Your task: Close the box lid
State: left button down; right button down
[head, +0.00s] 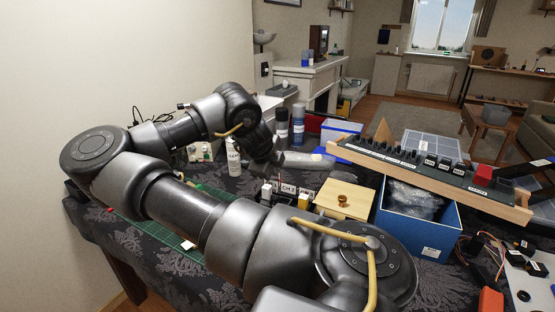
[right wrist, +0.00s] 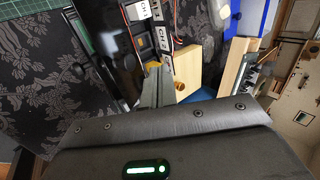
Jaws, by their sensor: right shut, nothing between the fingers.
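A light wooden box top (head: 345,199) with a round brown knob lies on the table in the head view. It also shows in the right wrist view (right wrist: 188,66), beside my fingers. An open blue box (head: 420,232) with a clear plastic bag inside stands to its right. I cannot tell for sure which piece is the lid. My left gripper is not in view.
A long wood-framed switch panel (head: 430,173) lies tilted across the blue box's far side. A smaller blue and white box (head: 340,128), a white bottle (head: 234,158) and dark cans (head: 298,122) stand behind. Small labelled blocks (head: 287,189) sit left of the wooden top. Cables clutter the right.

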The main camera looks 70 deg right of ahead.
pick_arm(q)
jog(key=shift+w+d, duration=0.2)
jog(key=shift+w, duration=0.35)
pick_arm(e)
jog(key=v, duration=0.6)
